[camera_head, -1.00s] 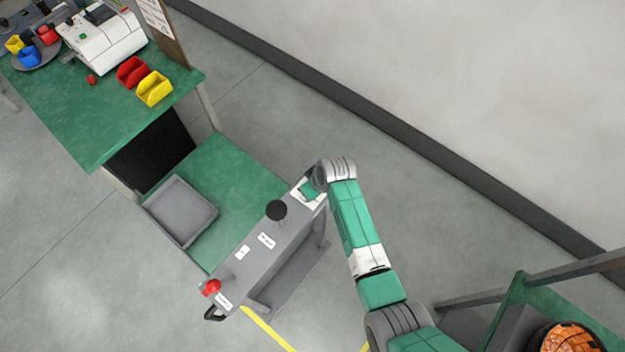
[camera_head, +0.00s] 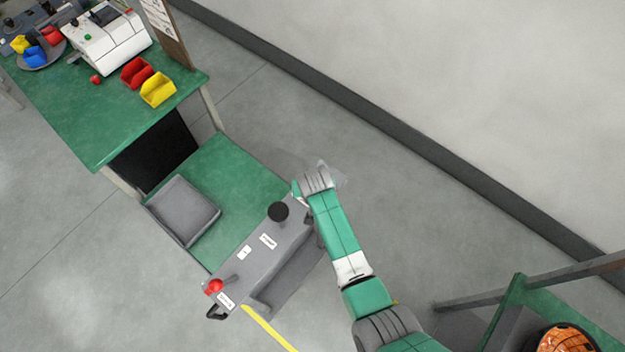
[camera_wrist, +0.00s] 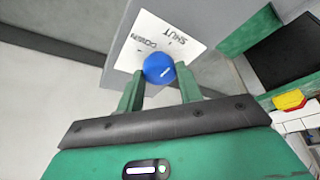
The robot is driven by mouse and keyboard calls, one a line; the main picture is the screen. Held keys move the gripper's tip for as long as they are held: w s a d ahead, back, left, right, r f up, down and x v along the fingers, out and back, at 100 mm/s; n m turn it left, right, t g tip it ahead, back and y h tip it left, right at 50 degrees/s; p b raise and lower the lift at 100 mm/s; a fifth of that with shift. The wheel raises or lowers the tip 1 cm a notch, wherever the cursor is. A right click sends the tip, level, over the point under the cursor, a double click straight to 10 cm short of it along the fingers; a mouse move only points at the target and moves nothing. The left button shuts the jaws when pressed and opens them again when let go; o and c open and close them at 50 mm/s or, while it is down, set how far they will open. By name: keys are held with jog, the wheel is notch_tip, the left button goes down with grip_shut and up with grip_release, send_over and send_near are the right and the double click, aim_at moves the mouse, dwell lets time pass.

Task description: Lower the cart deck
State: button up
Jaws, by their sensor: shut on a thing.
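The cart has a green deck (camera_head: 238,178) with a grey tray (camera_head: 183,210) on it, and a grey control housing (camera_head: 262,245) along its near side. The housing carries a black knob (camera_head: 278,211), a red knob (camera_head: 214,286) and small white labels. In the wrist view, a blue round knob (camera_wrist: 159,68) sits on a white plate (camera_wrist: 183,45) marked "DOWN" and "SHUT". My gripper (camera_wrist: 160,80) is shut on the blue knob, with one green finger on each side. In the head view my wrist hides the blue knob and its plate at the housing's far right end.
A green workbench (camera_head: 100,120) with a white machine (camera_head: 108,42), a red bin (camera_head: 137,72) and a yellow bin (camera_head: 158,89) stands at upper left. A green-topped stand (camera_head: 510,310) is at lower right. The floor between the cart and the wall is clear.

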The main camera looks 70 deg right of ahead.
dwell(0.5)
jog(key=o, duration=1)
jog(key=v, duration=0.7)
jog(key=shift+a+r+p, duration=0.15)
jog(key=shift+r+p, duration=0.15)
